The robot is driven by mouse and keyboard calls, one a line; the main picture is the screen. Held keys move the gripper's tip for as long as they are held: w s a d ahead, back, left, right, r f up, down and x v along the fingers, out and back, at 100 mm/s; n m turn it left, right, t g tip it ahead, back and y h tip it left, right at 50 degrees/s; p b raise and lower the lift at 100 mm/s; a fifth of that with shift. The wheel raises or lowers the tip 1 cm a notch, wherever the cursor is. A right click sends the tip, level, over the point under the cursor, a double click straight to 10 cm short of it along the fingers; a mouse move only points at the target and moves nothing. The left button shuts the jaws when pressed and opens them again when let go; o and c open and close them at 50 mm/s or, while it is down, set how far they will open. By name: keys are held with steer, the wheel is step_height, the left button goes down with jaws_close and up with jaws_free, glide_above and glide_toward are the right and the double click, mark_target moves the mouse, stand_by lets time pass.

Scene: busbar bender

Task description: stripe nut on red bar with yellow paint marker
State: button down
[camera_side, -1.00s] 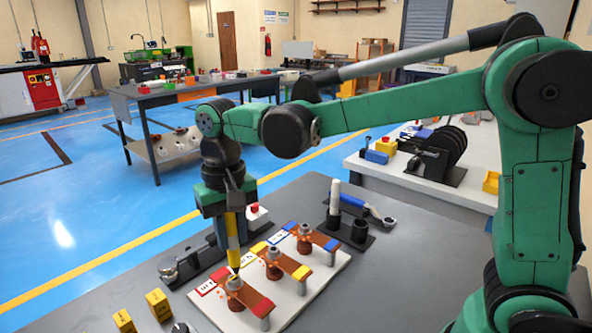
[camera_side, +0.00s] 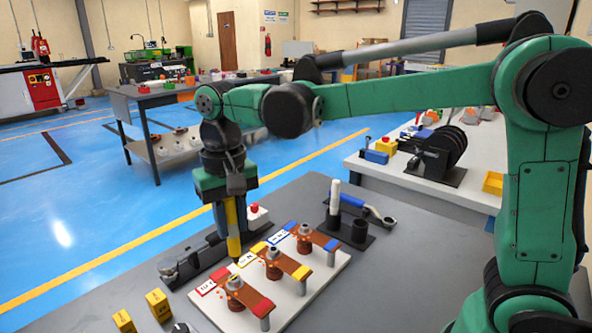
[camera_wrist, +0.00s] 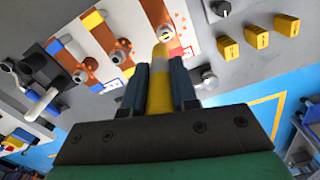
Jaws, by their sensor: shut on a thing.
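My gripper (camera_side: 229,208) is shut on the yellow paint marker (camera_side: 233,238), which points down, nearly upright. The marker's lower end is just above the nut (camera_side: 234,283) on the red-ended copper bar (camera_side: 255,299), the nearest of three bars on the white board. A gap seems to show between them. Small orange-yellow marks show around this nut; I cannot tell whether a stripe crosses it. In the wrist view the marker (camera_wrist: 160,92) sits between the fingers, its far end close to the red bar's nut (camera_wrist: 165,33).
The yellow-ended bar (camera_side: 287,263) and blue-ended bar (camera_side: 318,239) stand beside it, each with a nut. Yellow blocks (camera_side: 158,304) stand front left. The front right table is clear.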

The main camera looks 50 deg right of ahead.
steer(key=shift+r, duration=1.95)
